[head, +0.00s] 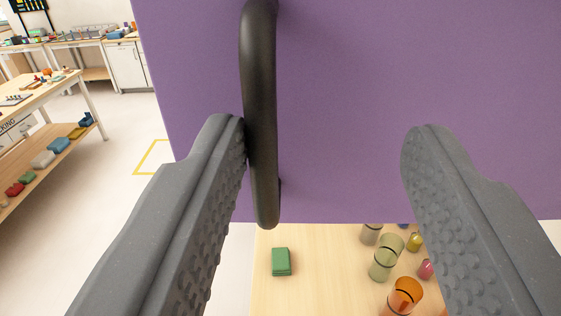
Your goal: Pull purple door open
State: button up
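The purple door (350,100) fills the upper middle and right of the head view. Its black vertical bar handle (262,120) is near the door's left edge. My gripper (325,135) is open, with its two grey textured fingers spread wide in front of the door. The handle lies between the fingers, right beside the inner face of the left finger; I cannot tell whether they touch. The right finger is well clear of the handle.
Below the door's lower edge is a light wooden surface (270,295) with a green block (281,261), an olive cup (386,258) and an orange cup (404,296). At left stands a wooden workbench (40,95) with a lower shelf. The pale floor (125,125) between is open, with yellow tape.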

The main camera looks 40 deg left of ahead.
jog(key=shift+a+f, duration=0.15)
jog(key=shift+w+a+f, duration=0.1)
jog(key=shift+a, duration=0.05)
dwell(0.4)
jog(key=p+v, duration=0.3)
jog(key=v, duration=1.1)
jog(key=shift+p, duration=0.4)
